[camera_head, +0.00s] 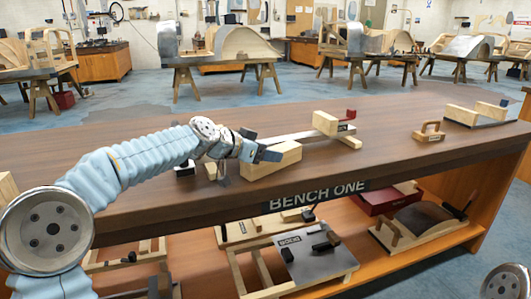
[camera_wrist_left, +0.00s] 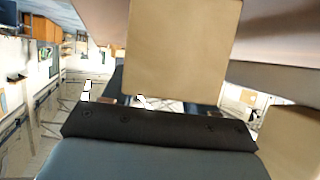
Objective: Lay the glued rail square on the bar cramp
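The bar cramp lies on the bench, with a pale metal bar (camera_head: 302,136) and a wooden head (camera_head: 333,123) with a red end at its far right. A light wooden block (camera_head: 272,163), apparently the rail, sits at the near end of the bar by the bench's front edge. My left gripper (camera_head: 259,146) is at this block, its dark fingers over its top and left end. In the left wrist view, a tan block face (camera_wrist_left: 182,45) fills the space before the palm and hides part of the fingers. I cannot tell whether they grip it. My right gripper is out of view.
A small wooden handled block (camera_head: 429,132) and a wood and metal piece (camera_head: 480,115) stand farther right on the bench (camera_head: 385,155). The bench top between them and the cramp is clear. Several frames and a red box (camera_head: 388,199) are on the shelf below.

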